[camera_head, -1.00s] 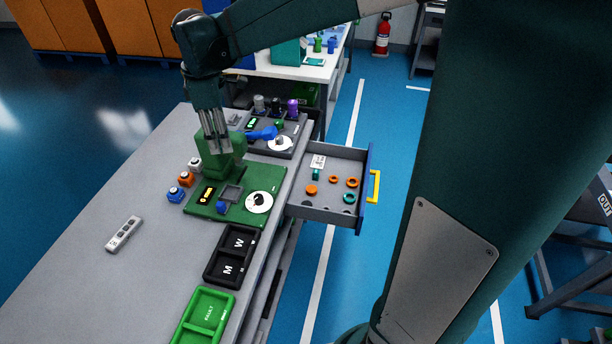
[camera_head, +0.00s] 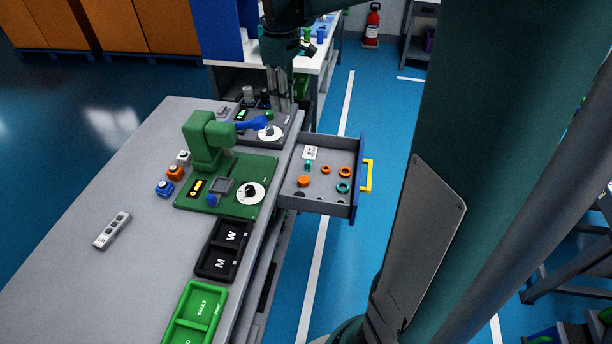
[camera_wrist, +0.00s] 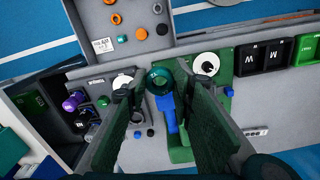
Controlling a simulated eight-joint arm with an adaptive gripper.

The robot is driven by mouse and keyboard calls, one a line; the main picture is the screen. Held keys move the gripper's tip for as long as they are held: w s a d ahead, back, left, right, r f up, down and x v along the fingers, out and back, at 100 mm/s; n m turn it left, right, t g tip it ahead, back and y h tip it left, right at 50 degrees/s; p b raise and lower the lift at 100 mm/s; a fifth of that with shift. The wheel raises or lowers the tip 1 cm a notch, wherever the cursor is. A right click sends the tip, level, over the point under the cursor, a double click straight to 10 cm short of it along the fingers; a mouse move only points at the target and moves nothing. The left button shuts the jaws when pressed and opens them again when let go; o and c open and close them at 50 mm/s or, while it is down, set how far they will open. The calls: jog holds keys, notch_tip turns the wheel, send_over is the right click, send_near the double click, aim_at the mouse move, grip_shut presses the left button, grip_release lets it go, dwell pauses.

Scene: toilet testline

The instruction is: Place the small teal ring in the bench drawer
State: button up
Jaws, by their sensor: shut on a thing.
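My gripper (camera_head: 280,100) is above the far end of the bench, left of the open drawer (camera_head: 356,196) in the head view. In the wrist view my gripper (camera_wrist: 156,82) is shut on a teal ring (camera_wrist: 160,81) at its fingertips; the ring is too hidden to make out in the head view. The drawer (camera_wrist: 84,46) is pulled out, at the top of the wrist view.
A green fixture (camera_head: 205,140) with a blue arm (camera_head: 253,123) rises near my gripper. Black trays (camera_head: 222,250) and a green tray (camera_head: 195,318) lie nearer. Small coloured buttons (camera_head: 175,173) and a grey remote (camera_head: 112,231) are on the left. Bare bench lies left of these.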

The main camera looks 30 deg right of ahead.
jog(key=s+d+m+b, duration=0.1)
jog(key=s+d+m, duration=0.3)
jog(key=d, duration=1)
send_over(323, 187)
notch_tip(323, 187, down, 31)
jog(key=shift+d+f, duration=0.1)
jog(key=shift+f, duration=0.5)
jog(key=shift+f+b, duration=1)
jog(key=shift+f, duration=2.1)
jog(key=shift+f+b, duration=0.45)
jog(key=shift+f, duration=1.45)
jog(key=shift+f, duration=0.2)
